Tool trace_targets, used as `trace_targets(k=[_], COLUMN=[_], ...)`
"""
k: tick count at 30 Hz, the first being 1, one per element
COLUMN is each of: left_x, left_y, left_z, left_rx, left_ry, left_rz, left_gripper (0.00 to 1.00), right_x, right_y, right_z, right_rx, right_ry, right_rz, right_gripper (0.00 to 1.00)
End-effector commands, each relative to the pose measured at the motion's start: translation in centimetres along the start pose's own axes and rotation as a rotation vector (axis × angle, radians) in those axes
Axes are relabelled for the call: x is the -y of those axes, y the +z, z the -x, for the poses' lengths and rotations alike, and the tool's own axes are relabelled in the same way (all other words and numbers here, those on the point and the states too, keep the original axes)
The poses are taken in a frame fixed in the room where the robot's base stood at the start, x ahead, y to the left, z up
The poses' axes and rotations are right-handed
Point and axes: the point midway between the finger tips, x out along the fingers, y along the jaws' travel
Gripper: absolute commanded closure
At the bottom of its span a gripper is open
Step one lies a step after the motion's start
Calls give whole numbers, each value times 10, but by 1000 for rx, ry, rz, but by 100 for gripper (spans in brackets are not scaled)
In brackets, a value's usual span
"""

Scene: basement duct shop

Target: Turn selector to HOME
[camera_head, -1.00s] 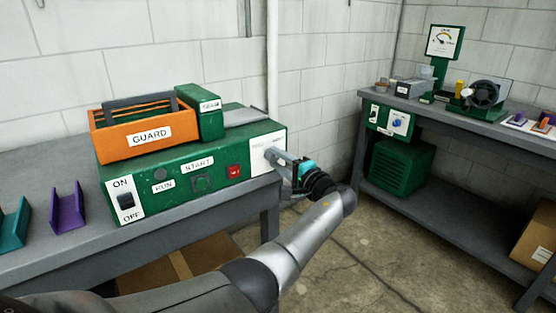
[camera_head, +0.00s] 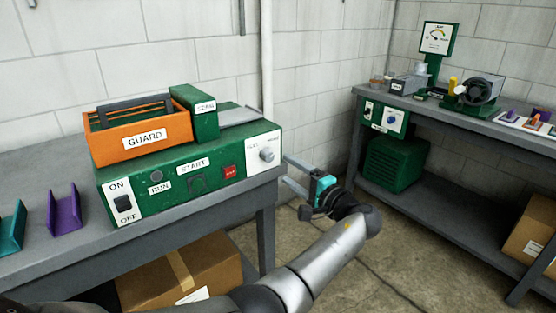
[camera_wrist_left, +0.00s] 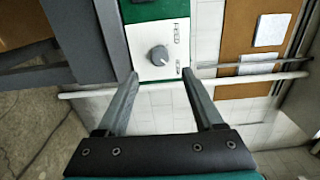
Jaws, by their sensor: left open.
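The selector is a round grey knob (camera_head: 266,154) on a white plate at the right end of the green machine's (camera_head: 225,182) front. It also shows in the left wrist view (camera_wrist_left: 158,56), with small labels on the plate beside it. The label at the right reads like HOME; I cannot tell for sure where the knob points. My left gripper (camera_head: 287,171) is open and empty, to the right of the knob and apart from it. In the left wrist view its two fingers (camera_wrist_left: 160,74) are spread, with the knob beyond and between their tips. My right gripper is not in view.
An orange GUARD box (camera_head: 142,137) sits on the machine. The front also has an ON/OFF switch (camera_head: 123,203) and a red button (camera_head: 230,172). A purple bracket (camera_head: 65,211) lies on the left bench. A second bench (camera_head: 455,126) with equipment stands at right, with floor between.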

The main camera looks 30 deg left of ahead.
Motion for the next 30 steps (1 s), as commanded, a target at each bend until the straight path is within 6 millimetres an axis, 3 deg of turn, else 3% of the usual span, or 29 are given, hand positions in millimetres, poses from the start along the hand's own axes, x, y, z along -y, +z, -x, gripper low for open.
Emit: trace_targets(k=[6,12,30], left_x=[0,-1,-3], left_y=[0,0,0], left_z=[49,72,77], left_rx=[-2,0,-2], left_ry=[2,1,5], left_rz=[0,-1,-6], left_gripper=[31,31,31], right_x=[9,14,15], right_y=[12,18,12], right_z=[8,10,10], right_rx=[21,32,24], right_ry=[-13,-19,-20], right_rz=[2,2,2], right_gripper=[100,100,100])
